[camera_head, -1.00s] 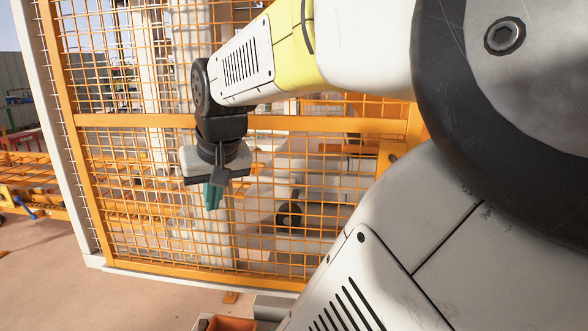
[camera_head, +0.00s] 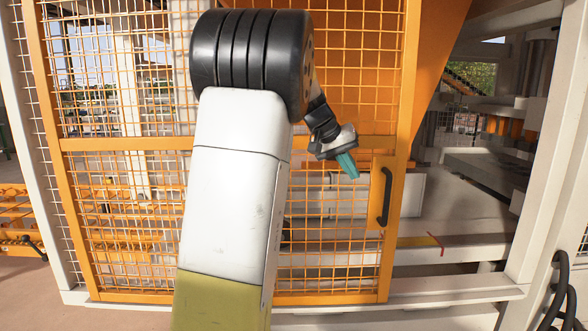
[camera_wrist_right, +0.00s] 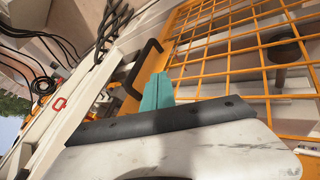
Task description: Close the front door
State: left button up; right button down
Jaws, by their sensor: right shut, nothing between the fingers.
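The front door (camera_head: 228,301) is an orange frame with wire mesh. A black bar handle (camera_head: 386,197) sits on a plate at its right edge. A wide gap separates that edge from the white post (camera_head: 545,150) on the right, so the door stands open. My right gripper (camera_head: 347,165), with teal fingers, is shut and empty. It appears just left of and above the handle, in front of the mesh. In the right wrist view the teal fingers (camera_wrist_right: 157,92) point toward the door edge, near the handle (camera_wrist_right: 143,66). Contact cannot be told. My left gripper is not in view.
Through the gap, pale machine surfaces (camera_head: 475,215) and a white lower sill (camera_head: 455,286) show. Black hoses (camera_head: 560,295) hang at the far right. An orange rack (camera_head: 22,215) stands at the left. My right arm covers part of the door.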

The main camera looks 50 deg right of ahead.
aim_at(376, 187)
jog(key=x, duration=0.7)
jog(key=shift+s+d+f, duration=0.1)
jog(key=shift+s+f, duration=0.05)
jog(key=shift+f, duration=0.05)
jog(key=shift+s+d+r, duration=0.1)
jog(key=shift+s+d, duration=0.3)
jog(key=shift+s, duration=0.35)
jog(key=shift+s+d+r, duration=0.1)
jog(key=shift+s+d, duration=0.25)
jog(key=shift+s, duration=0.45)
